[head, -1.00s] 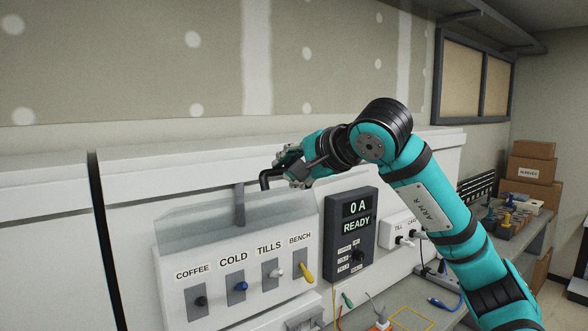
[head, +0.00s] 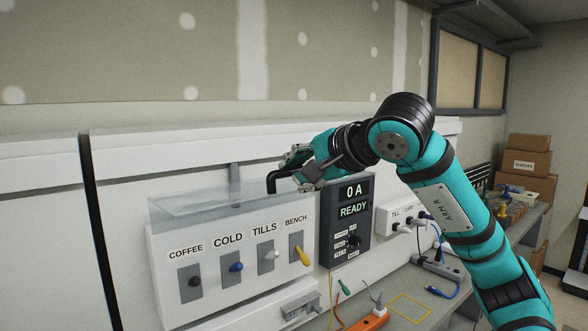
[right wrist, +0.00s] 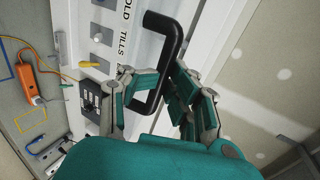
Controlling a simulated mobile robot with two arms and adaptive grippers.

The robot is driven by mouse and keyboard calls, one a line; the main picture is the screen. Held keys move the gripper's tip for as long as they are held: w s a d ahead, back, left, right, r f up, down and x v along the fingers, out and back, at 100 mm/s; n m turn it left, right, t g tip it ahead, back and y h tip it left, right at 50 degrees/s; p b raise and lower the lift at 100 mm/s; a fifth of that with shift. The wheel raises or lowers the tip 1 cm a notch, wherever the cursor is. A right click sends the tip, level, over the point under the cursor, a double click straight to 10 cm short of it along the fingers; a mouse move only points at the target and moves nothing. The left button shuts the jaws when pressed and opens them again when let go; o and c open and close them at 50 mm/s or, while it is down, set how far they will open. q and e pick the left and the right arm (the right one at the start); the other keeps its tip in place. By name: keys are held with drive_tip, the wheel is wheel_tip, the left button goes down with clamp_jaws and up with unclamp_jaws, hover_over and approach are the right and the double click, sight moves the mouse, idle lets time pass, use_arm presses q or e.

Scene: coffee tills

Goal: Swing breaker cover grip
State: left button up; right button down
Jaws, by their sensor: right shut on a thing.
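The breaker panel (head: 215,290) is a white box with toggle switches labelled COFFEE, COLD, TILLS and BENCH. Its clear cover (head: 190,208) is raised above the switches, leaving them uncovered. The black bent cover grip (head: 271,184) is at the cover's right part. My right gripper (head: 290,179) is shut on the grip, above the BENCH switch. In the right wrist view the black grip (right wrist: 169,32) passes between my right fingers (right wrist: 158,82). The fingers hide part of it. My left gripper is not in view.
A dark meter (head: 349,215) reading "0 A READY" stands right of the panel. A white socket plate (head: 397,217) with plugs is farther right. Cables and an orange power strip (head: 368,320) lie on the bench. Cardboard boxes (head: 525,165) stand at the back right.

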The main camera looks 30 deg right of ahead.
drive_tip(key=shift+f, duration=0.15)
drive_tip(key=s+f+b, duration=0.1)
drive_tip(key=f+b, duration=0.2)
drive_tip(key=s+f+b, duration=0.1)
drive_tip(key=f, duration=0.1)
drive_tip(key=shift+s+d+b, duration=0.15)
drive_tip(key=shift+s+b, duration=0.2)
drive_tip(key=shift+b, duration=0.05)
drive_tip(key=f+b, duration=0.2)
drive_tip(key=s+f+b, duration=0.1)
drive_tip(key=f+b, duration=0.2)
drive_tip(key=shift+s+f, duration=0.15)
drive_tip(key=shift+f, duration=0.1)
idle(0.4)
